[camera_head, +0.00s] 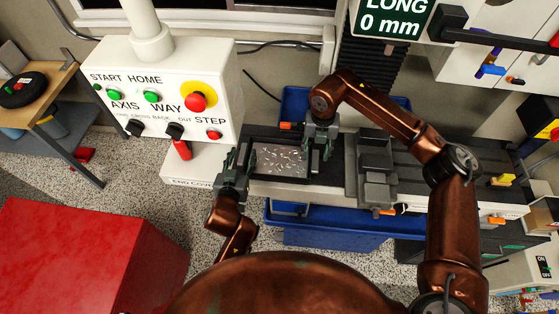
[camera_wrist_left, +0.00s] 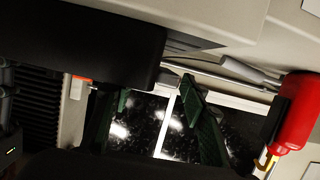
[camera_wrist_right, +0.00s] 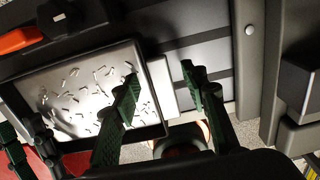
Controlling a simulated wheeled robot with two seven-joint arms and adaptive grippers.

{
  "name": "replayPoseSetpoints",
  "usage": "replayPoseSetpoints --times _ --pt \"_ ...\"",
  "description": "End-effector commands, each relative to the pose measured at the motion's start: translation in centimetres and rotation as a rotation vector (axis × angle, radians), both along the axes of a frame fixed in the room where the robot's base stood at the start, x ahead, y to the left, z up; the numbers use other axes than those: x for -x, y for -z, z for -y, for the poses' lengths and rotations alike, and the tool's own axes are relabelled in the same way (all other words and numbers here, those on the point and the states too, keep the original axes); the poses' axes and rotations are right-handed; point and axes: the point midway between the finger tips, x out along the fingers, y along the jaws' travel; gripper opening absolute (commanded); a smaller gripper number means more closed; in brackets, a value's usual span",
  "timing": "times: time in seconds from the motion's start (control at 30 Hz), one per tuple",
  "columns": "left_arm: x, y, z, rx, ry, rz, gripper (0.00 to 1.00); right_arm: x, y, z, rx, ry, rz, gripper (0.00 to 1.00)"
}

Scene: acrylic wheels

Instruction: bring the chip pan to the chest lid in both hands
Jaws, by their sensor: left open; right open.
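The chip pan (camera_head: 282,176) is a dark shallow tray with bright metal chips in it. It lies on the dark machine bed, and its right end shows in the right wrist view (camera_wrist_right: 153,95). My left gripper (camera_head: 238,165) is open at the pan's left end. My right gripper (camera_head: 322,140) is open at the right end; in its wrist view (camera_wrist_right: 160,85) one finger is over the pan and the other beyond its rim. Whether fingers touch the pan is unclear. The red chest lid (camera_head: 70,240) is at the lower left.
A white control box (camera_head: 165,90) stands left of the pan, with a red-handled object (camera_head: 182,150) below it. A grey vise-like block (camera_head: 376,170) is to the right. A blue bin (camera_head: 325,235) sits below the bed. Speckled floor is clear between chest and machine.

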Motion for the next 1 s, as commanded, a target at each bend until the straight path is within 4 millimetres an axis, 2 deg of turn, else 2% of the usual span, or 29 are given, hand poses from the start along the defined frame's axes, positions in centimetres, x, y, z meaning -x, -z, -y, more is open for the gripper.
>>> replayPoseSetpoints --times 0.13,0.7,1.0 --pt "0.02 -0.01 -0.01 0.0 0.0 0.0 0.4 0.01 0.0 -0.01 0.0 0.0 0.0 0.4" --pt "0.04 0.0 -0.02 0.0 0.0 0.0 0.01 0.0 -0.03 0.0 0.0 0.0 0.0 0.01" --pt "0.04 0.0 -0.02 0.0 0.0 0.0 0.0 0.0 -0.03 0.0 0.0 0.0 0.0 0.0"
